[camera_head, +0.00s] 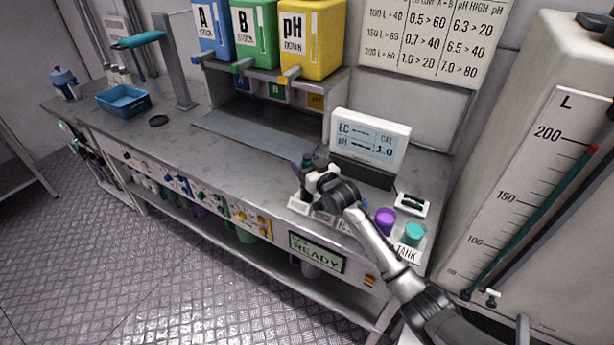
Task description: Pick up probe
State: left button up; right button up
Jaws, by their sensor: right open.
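My right arm reaches in from the lower right over the bench. My right gripper (313,180) is open, with its fingers at a slim dark upright piece with a green band (307,165), which looks like the probe. It stands over a small pale labelled holder (298,205) at the bench's front edge. The gripper and wrist hide part of the piece, and I cannot tell whether the fingers touch it. A white meter (370,138) behind shows EC and pH lines and reads 1.0. My left gripper is not in view.
Purple (385,219) and teal (414,233) round caps sit on the bench right of my wrist, near a TANK label. Blue, green and yellow (311,40) containers stand on a shelf behind. A blue tray (123,100) is far left. The bench's middle (215,140) is clear.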

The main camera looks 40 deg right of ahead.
jog(key=shift+w+d, duration=0.1)
jog(key=shift+w, duration=0.85)
